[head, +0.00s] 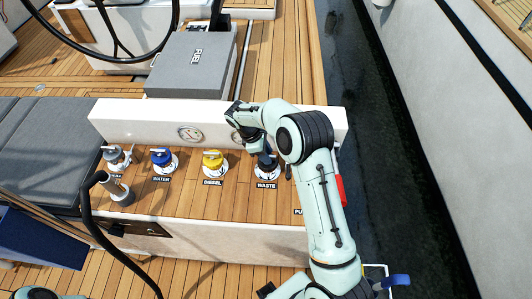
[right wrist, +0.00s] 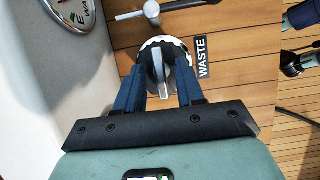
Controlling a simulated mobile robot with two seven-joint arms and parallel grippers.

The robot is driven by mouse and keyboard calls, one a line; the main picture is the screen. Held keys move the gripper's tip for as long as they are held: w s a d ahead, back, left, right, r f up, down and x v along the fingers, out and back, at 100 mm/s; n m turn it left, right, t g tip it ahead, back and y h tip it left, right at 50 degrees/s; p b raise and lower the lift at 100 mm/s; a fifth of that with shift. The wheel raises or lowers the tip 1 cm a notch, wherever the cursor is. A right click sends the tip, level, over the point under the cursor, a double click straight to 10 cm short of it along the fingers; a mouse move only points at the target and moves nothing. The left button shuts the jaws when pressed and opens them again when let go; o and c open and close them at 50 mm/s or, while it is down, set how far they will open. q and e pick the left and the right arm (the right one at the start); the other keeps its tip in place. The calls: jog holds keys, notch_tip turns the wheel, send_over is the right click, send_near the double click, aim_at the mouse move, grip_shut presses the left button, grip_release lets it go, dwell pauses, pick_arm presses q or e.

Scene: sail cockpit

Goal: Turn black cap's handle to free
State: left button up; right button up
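The black cap (head: 267,165) sits in its white ring on the wooden deck by the WASTE label, partly hidden by my right gripper in the head view. In the right wrist view the black cap (right wrist: 173,50) shows between the blue fingers of my right gripper (right wrist: 161,76). Its silver handle (right wrist: 158,67) stands up in the middle and runs roughly along the fingers. The fingers are spread, one on each side of the handle, with gaps visible. Whether the fingertips touch the cap's edge is unclear. My left gripper is outside both views.
A yellow cap (head: 212,160) and a blue cap (head: 162,159) stand to the left in the head view. A white wall (head: 150,121) with round gauges rises behind. A metal lever (right wrist: 152,11) lies close to the black cap. Open water is at the right.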

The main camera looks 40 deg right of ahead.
grip_shut()
jog(key=shift+n, duration=0.3)
jog(key=n+t, duration=0.1)
jog(key=n, duration=0.3)
jog(key=shift+s+n+t+h+b, duration=0.15)
jog(key=shift+n+t+h+b, duration=0.15)
jog(key=shift+t+h+b, duration=0.1)
jog(key=n+t, duration=0.2)
jog(key=n, duration=0.2)
jog(key=shift+s+n, duration=0.15)
jog(key=shift+n, duration=0.15)
jog(key=n+t, duration=0.1)
jog(key=n, duration=0.2)
pick_arm(q)
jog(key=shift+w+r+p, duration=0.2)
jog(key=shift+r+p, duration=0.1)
jog(key=shift+p, duration=0.3)
pick_arm(e)
jog(key=shift+s+n+t+y, duration=0.1)
jog(key=shift+n+t+y, duration=0.3)
jog(key=shift+n, duration=0.85)
jog(key=shift+n+t+y, duration=0.3)
jog(key=shift+n+t, duration=0.2)
jog(key=shift+n, duration=0.75)
